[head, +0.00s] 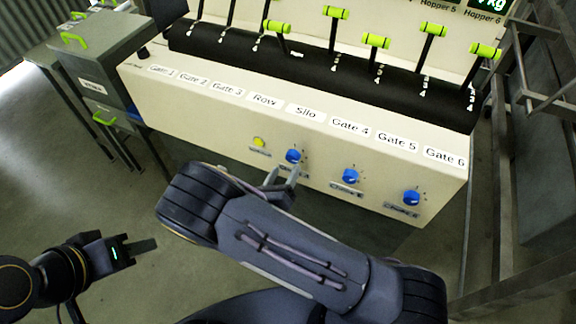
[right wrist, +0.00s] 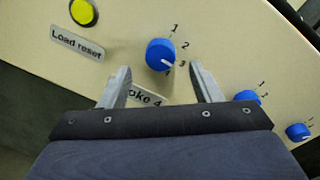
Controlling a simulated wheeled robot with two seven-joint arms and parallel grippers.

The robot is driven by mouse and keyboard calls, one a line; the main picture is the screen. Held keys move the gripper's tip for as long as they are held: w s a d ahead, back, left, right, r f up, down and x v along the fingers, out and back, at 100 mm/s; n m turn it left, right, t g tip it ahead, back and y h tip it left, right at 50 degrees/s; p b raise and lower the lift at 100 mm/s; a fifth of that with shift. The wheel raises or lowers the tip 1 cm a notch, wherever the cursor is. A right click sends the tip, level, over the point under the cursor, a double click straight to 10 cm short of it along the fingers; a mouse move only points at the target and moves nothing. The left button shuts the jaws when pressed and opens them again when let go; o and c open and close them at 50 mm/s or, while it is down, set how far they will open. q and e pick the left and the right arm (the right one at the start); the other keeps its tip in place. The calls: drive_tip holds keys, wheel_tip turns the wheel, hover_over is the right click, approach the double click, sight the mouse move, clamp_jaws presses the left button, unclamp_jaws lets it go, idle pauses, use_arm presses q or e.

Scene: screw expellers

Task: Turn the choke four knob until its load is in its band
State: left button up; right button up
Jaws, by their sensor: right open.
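The choke four knob (right wrist: 160,55) is a blue round knob on the cream panel, with marks 1, 2 and 3 beside it. Its white pointer line is near the 3. It also shows in the head view (head: 293,156). Its label, partly covered by my finger, reads "oke 4" (right wrist: 146,97). My right gripper (right wrist: 163,78) is open, its two fingers on either side of and just below the knob, with nothing between them; whether they touch the panel I cannot tell. In the head view it shows at the panel (head: 281,178). My left gripper (head: 137,248) is away at lower left, its jaw opening unclear.
A yellow load reset button (right wrist: 83,12) sits left of the knob. Two more blue knobs (head: 351,176) (head: 411,197) are to its right. Levers with lime handles (head: 376,41) stand above the panel. A grey cabinet (head: 105,55) stands at left.

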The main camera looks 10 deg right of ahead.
drive_tip(key=v, duration=0.3)
drive_tip(key=shift+s+a, duration=0.15)
drive_tip(key=shift+s, duration=0.1)
drive_tip(key=s+d+r+m+g+y, duration=0.1)
drive_tip(key=s+d+r+m+g, duration=0.35)
drive_tip(key=d+m+g, duration=0.4)
drive_tip(key=s+d+r+m+g+y, duration=0.1)
drive_tip(key=s+d+r+m+g, duration=0.4)
drive_tip(key=m, duration=0.6)
drive_tip(key=s+r+m+t+y+p, duration=0.1)
drive_tip(key=s+r+m+t+y, duration=0.3)
drive_tip(key=s+r+m+y, duration=0.6)
drive_tip(key=r+m+y, duration=0.1)
drive_tip(key=m, duration=0.7)
drive_tip(key=shift+r, duration=0.25)
